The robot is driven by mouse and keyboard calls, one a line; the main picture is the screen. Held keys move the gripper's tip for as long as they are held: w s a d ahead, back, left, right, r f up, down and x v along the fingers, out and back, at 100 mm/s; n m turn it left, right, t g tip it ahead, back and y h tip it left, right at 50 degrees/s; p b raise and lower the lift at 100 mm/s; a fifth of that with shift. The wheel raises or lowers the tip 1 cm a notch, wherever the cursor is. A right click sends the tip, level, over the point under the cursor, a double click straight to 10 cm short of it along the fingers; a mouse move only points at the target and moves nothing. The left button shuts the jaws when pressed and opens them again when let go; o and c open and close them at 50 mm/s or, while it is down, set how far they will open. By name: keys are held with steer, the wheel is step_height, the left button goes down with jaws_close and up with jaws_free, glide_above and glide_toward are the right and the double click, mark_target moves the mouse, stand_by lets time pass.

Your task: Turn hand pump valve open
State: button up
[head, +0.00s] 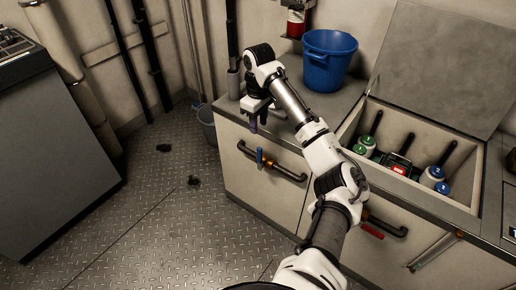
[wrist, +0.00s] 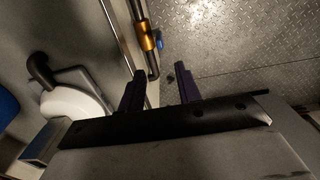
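A small valve with a brass-coloured body (head: 268,164) and a blue lever (head: 259,156) sits on a black bent pipe (head: 290,174) on the cabinet's front. In the head view the blue lever stands roughly upright. The wrist view shows the brass body (wrist: 148,43) and the blue lever (wrist: 160,43) beyond the fingertips. My gripper (head: 254,125) is above the valve near the counter's front edge, fingers pointing down, apart from the valve. In the wrist view its two dark fingers (wrist: 160,76) are spread with nothing between them. I cannot tell whether the valve is open.
A blue bucket (head: 328,62) stands on the counter behind my arm. An open bin (head: 411,128) at right holds several valves with black handles. A second black pipe (head: 389,228) is lower right. A grey bucket (head: 207,121) stands beside the cabinet. The floor in front is mostly clear.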

mark_target(260, 148)
steer(key=f, duration=1.3)
steer(key=shift+s+d+f, duration=0.1)
steer(key=shift+d+f, duration=0.15)
steer(key=shift+f, duration=0.15)
jaws_close()
